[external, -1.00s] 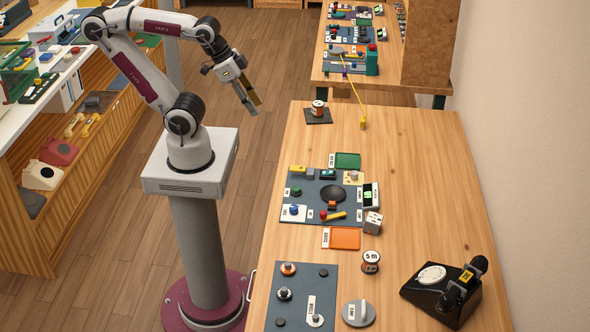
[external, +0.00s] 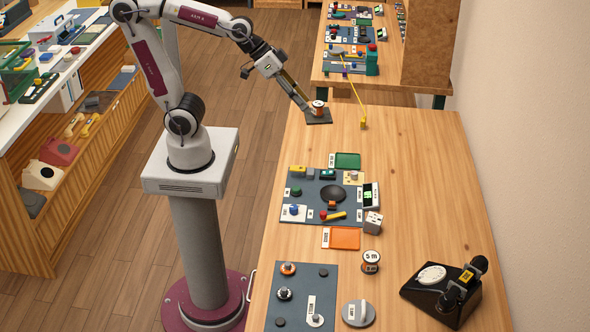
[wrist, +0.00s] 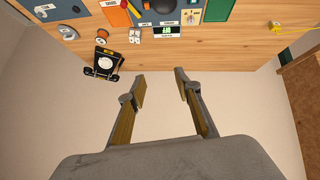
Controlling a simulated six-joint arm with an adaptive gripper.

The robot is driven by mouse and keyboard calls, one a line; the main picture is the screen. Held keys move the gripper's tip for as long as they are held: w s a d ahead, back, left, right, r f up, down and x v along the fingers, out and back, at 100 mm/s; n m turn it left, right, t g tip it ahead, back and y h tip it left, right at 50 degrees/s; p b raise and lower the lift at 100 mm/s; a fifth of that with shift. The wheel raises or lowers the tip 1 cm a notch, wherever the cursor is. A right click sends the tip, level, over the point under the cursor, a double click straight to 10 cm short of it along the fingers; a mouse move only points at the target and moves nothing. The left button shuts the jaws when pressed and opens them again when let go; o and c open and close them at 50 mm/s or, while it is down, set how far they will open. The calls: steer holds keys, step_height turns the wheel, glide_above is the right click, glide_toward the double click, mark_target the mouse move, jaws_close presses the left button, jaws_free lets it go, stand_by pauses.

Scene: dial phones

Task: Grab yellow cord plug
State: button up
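The yellow cord plug (external: 363,124) lies near the far end of the wooden table, with a thin yellow cord (external: 354,88) running from it up to the other bench behind. In the wrist view the plug (wrist: 275,24) is at the upper right, with the cord (wrist: 298,29) leading right. My gripper (external: 308,108) is above the table's far left corner, to the left of the plug and apart from it. In the wrist view my gripper (wrist: 160,84) has its two fingers spread with nothing between them.
A blue-grey panel (external: 300,210) with knobs, a green tray (external: 347,161), an orange tray (external: 344,238) and a black dial phone (external: 425,287) are nearer. The table right of the plug is clear.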

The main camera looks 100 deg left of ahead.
steer(key=w+a+n+t+y, duration=0.1)
steer(key=w+a+n+t, duration=0.25)
steer(key=w, duration=1.35)
steer(key=w+a+f+n+y, duration=0.5)
steer(key=w+a+f, duration=0.1)
steer(key=w+a, duration=0.55)
steer(key=n+g+y, duration=0.5)
steer(key=g+y, duration=0.1)
steer(key=y, duration=0.1)
glide_above(363, 123)
steer(key=w+d, duration=0.5)
steer(key=d, duration=0.3)
step_height(363, 123, down, 16)
steer(key=s+a+f+g, duration=0.1)
steer(key=s+f, duration=0.1)
steer(key=s+a+f+n+g+y, duration=0.1)
steer(key=s+f, duration=0.1)
steer(key=s+a+f+g+y, duration=0.1)
steer(key=a+f, duration=0.1)
steer(key=shift+s+f+n+g, duration=0.25)
steer(key=shift+s+n+g, duration=0.1)
steer(key=shift+s, duration=0.05)
steer(key=shift+a, duration=0.1)
